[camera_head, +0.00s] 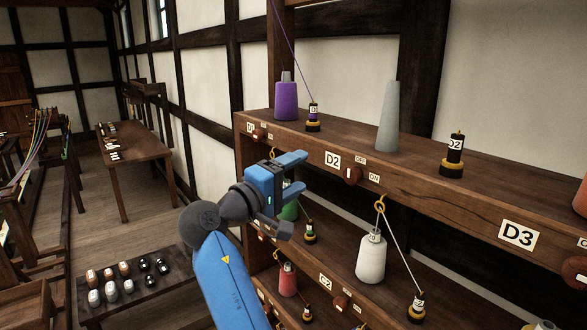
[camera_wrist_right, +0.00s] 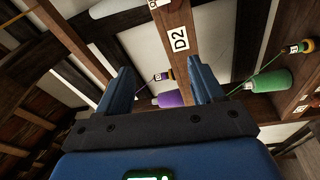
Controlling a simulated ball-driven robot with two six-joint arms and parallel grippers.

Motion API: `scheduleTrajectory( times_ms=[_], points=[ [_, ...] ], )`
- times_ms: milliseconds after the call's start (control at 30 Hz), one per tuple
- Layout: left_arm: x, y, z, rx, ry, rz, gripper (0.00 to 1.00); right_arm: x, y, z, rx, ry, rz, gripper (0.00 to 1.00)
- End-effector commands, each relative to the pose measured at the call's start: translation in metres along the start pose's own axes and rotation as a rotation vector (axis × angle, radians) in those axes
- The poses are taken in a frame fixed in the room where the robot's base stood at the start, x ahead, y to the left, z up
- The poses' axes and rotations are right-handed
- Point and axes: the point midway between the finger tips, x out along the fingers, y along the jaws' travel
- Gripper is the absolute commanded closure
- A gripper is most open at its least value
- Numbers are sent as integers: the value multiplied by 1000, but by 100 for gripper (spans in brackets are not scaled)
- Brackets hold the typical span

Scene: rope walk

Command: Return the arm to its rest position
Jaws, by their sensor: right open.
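My right arm (camera_head: 226,272) comes up from the bottom of the head view, blue with a dark wrist. Its blue gripper (camera_head: 299,174) is open, with a gap between the fingers and nothing between them. It is in front of the wooden rack (camera_head: 440,192), near the upper shelf's front edge and left of the D2 label (camera_head: 332,160). In the right wrist view the two fingers (camera_wrist_right: 160,70) stand wide apart, with the rack behind them. My left gripper is not in view.
The upper shelf bears a purple cone (camera_head: 286,101), a grey cone (camera_head: 389,118) and a black D2 bobbin (camera_head: 453,157). A white cone (camera_head: 370,260) stands on the lower shelf. A low bench (camera_head: 128,305) with small items is at left.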

Motion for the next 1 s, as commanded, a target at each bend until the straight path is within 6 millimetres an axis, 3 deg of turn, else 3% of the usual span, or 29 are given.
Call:
scheduleTrajectory(
  times_ms=[100, 167, 300, 467, 667, 800, 1000],
  points=[
    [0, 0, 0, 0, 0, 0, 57, -5, 16, -29, 151, 191, 33, 33],
    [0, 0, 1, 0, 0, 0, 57, -11, 10, -44, 222, 302, 38, 33],
    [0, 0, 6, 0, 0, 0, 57, -27, -28, -65, 382, 560, 18, 33],
    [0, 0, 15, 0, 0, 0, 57, -45, -95, -61, 552, 804, -58, 33],
    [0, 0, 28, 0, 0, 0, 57, -64, -180, -16, 761, 1011, -201, 33],
    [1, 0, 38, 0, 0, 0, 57, -75, -232, 32, 904, 1087, -309, 33],
    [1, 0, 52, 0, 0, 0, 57, -88, -290, 115, 1104, 1116, -446, 33]
  ],
)
